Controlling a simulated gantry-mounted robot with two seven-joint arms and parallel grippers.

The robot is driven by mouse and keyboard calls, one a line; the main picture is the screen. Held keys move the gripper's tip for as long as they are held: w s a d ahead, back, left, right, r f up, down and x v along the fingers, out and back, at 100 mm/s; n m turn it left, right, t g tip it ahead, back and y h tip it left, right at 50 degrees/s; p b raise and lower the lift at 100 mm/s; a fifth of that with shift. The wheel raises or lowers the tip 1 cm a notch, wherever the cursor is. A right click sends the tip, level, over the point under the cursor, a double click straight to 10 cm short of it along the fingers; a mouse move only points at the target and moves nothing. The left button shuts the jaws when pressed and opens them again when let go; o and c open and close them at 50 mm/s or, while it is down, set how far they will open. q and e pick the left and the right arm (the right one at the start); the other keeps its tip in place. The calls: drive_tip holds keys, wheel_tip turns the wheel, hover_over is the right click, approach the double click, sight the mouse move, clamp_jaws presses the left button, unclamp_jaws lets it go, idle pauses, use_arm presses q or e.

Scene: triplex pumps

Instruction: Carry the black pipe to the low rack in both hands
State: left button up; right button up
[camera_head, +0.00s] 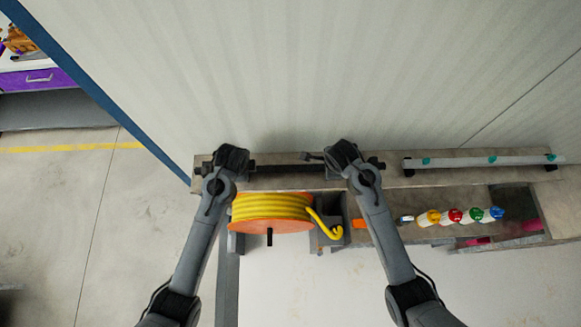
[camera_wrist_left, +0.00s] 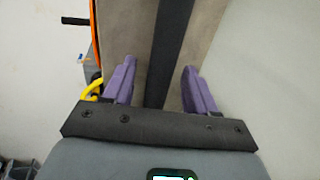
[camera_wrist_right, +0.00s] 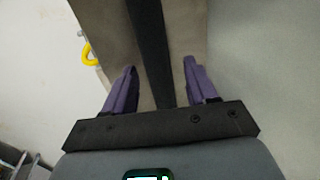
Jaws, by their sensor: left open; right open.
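The black pipe (camera_head: 278,169) lies lengthwise along the left part of a beige shelf against the wall. My left gripper (camera_wrist_left: 159,66) is over its left part, open, with its purple fingers on either side of the pipe (camera_wrist_left: 170,40). My right gripper (camera_wrist_right: 159,65) is over its right part, also open, with the pipe (camera_wrist_right: 148,30) running between its fingers. Neither gripper visibly touches the pipe. In the head view the wrists hide both sets of fingertips. I cannot tell which structure is the low rack.
A yellow hose reel with orange sides (camera_head: 270,210) sits just in front of the shelf (camera_head: 440,180), between my arms. A light grey pipe with teal marks (camera_head: 480,160) lies on black supports at right. Several coloured-cap items (camera_head: 455,216) stand below it. Open floor (camera_head: 60,220) is at left.

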use_arm(q)
clamp_jaws()
use_arm(e)
clamp_jaws()
use_arm(q)
drive_tip(key=shift+r, duration=0.1)
use_arm(e)
drive_tip(key=shift+r, duration=0.1)
idle(1.0)
